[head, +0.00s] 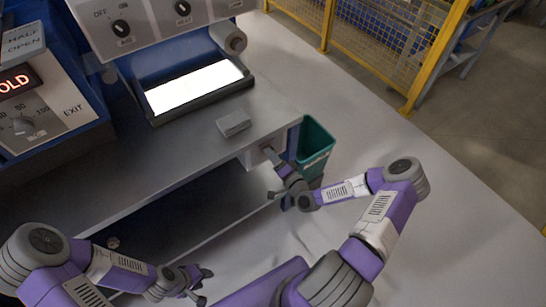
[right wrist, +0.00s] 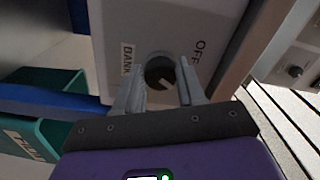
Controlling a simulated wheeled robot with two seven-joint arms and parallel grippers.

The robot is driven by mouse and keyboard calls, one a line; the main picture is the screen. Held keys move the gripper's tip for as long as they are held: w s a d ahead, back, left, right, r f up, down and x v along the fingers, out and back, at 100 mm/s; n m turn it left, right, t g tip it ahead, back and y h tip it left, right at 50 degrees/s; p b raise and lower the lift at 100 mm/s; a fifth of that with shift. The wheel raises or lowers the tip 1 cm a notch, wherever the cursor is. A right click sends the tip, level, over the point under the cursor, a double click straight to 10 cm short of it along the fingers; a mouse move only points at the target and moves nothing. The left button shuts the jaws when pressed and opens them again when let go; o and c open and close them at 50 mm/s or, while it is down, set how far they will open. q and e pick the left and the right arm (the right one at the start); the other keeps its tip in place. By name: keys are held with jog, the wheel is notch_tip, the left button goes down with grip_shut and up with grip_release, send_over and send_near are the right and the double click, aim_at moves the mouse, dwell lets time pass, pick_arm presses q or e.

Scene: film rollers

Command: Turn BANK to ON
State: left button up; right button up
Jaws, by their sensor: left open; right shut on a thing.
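The BANK knob (right wrist: 160,72) is a dark round dial on a pale panel, with a light mark at its lower right edge. The word BANK is to its left in the right wrist view and OFF is at its upper right; I see no ON lettering. In the head view the panel (head: 257,152) is on the machine's front right end. My right gripper (right wrist: 161,86) is shut on the knob, one finger on each side; it also shows in the head view (head: 273,160). My left gripper (head: 203,284) is open and empty, low in front of the machine.
A green bin (head: 316,148) stands close beside the panel and my right gripper. A small grey block (head: 233,123) lies on the counter (head: 185,150). A lit white screen (head: 194,87) and control panels stand behind it. A yellow mesh fence (head: 365,35) is at the back; floor at right is clear.

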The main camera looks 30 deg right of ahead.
dwell(0.3)
jog(key=o, duration=1.1)
jog(key=shift+c, duration=0.2)
jog(key=s+p, duration=0.1)
jog(key=s, duration=0.6)
jog(key=shift+s+d, duration=0.3)
